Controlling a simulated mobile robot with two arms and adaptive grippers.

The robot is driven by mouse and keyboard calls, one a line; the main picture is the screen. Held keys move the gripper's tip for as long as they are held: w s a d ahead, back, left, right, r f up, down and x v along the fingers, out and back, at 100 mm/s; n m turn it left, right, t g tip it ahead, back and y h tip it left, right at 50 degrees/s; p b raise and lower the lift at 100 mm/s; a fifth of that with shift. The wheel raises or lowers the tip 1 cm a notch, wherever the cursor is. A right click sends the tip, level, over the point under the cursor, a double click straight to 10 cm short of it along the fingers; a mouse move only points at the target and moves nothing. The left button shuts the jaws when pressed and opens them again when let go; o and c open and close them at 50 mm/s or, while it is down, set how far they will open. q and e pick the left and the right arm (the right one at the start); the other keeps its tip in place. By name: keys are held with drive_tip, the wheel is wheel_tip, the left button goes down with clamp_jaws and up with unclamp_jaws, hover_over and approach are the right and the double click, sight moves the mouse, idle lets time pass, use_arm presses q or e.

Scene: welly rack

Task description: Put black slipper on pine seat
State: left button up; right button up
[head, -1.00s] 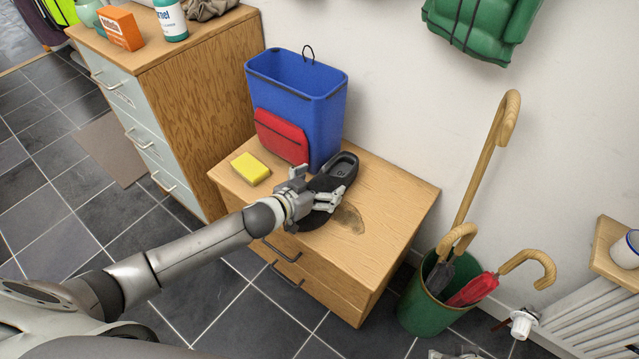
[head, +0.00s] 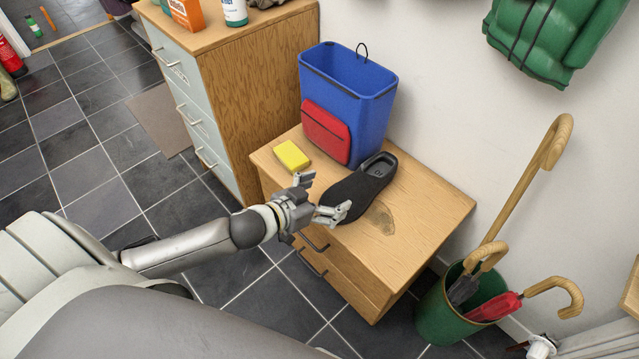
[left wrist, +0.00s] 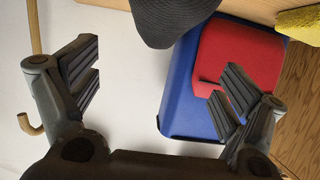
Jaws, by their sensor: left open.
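The black slipper (head: 355,194) lies on top of the low pine seat (head: 432,204), in front of the blue bin. My left gripper (head: 324,196) is open and empty at the seat's front edge, close to the slipper's toe and apart from it as far as I can tell. In the left wrist view the open fingers (left wrist: 160,82) show with nothing between them. The slipper's dark toe (left wrist: 170,18) shows at the top of that view. My right gripper is not in view.
On the seat stand the blue bin (head: 372,102), a red pouch (head: 325,130) against it, and a yellow sponge (head: 291,157). A drawer cabinet (head: 245,90) stands left. A green umbrella stand (head: 447,318) is at the right. The seat's right part is clear.

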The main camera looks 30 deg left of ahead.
use_arm(q)
drive_tip(key=s+f+n+g+y, duration=0.1)
drive_tip(key=s+f+g+y, duration=0.3)
drive_tip(key=s+f+g, duration=0.6)
drive_tip(key=s+d+f, duration=0.1)
drive_tip(key=s+f, duration=1)
drive_tip(key=shift+s+f+n+y, duration=0.2)
drive_tip(key=shift+s+n+y, duration=0.1)
drive_tip(key=shift+n, duration=0.1)
